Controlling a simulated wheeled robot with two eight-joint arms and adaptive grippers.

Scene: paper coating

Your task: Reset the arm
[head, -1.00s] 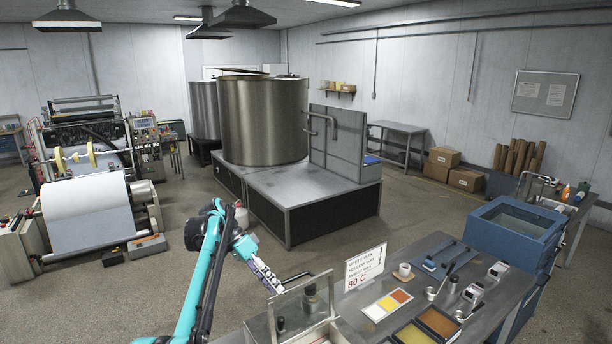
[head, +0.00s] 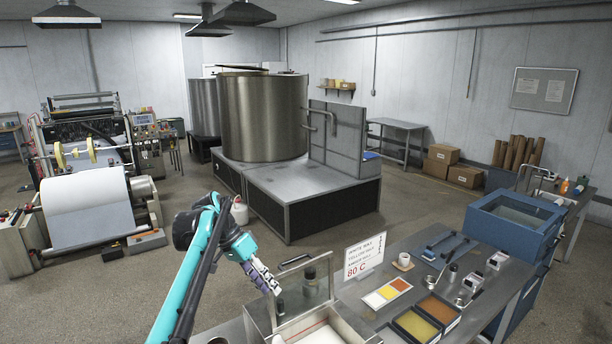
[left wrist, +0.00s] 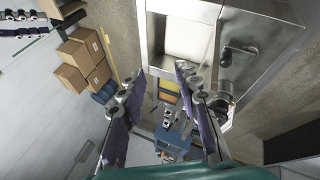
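My left arm, turquoise and black, comes in from the bottom left of the head view. Its gripper (head: 268,285) hangs beside the open-lidded metal box (head: 252,328) at the bottom centre. In the left wrist view the two purple-and-grey fingers (left wrist: 157,84) are well apart with nothing gripped between them. The metal box also shows in that view (left wrist: 222,20), past the fingertips. I cannot tell whether the gripper touches it. My right gripper is not in view.
A metal workbench (head: 400,268) carries a temperature sign (head: 365,257), a white cup (head: 404,260) and wax trays (head: 416,325). A blue tank (head: 505,233) stands at the right. A white paper roll (head: 88,208) is at the left. Open floor lies behind the arm.

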